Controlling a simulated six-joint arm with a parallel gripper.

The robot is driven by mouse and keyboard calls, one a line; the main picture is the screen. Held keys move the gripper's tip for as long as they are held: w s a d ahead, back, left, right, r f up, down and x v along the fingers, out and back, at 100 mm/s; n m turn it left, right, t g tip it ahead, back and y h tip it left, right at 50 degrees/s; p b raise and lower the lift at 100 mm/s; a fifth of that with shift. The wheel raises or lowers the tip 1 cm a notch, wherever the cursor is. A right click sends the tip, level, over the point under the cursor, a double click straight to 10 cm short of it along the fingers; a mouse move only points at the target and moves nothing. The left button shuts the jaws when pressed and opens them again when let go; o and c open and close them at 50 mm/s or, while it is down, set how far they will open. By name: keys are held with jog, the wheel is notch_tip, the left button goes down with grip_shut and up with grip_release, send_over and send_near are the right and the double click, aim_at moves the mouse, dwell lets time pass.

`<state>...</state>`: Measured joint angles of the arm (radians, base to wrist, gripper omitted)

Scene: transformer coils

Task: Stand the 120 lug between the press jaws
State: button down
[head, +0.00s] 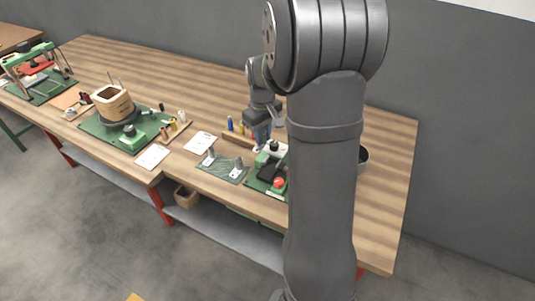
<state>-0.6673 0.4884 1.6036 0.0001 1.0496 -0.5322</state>
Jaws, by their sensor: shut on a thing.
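My gripper (260,143) points down over the workbench on the right side of the head view, close above the press (270,160). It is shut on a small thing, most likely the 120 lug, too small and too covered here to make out. The press stands on a green mat (254,184) with a black part and a red button (279,183). My upper arm hides its right side. The press jaws are not clear, and I cannot tell whether the lug is between them.
A dark mesh mat (222,172) with two upright metal pieces lies left of the press. Blue and yellow bottles (230,123) stand behind it. Further left are paper sheets (152,157), a coil (114,104) on a green mat, and a red-and-green frame (38,63). A dark cup (362,156) stands right.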

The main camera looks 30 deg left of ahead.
jog(key=shift+d+f, duration=0.55)
jog(key=shift+f, duration=0.25)
jog(key=shift+d+f, duration=0.5)
jog(key=shift+f, duration=0.3)
jog(key=shift+d+f, duration=0.55)
jog(key=shift+f, duration=0.25)
jog(key=shift+f, duration=0.65)
jog(key=shift+f, duration=0.25)
jog(key=shift+f, duration=0.2)
jog(key=shift+f, duration=0.4)
jog(key=shift+f, duration=0.25)
dwell(0.3)
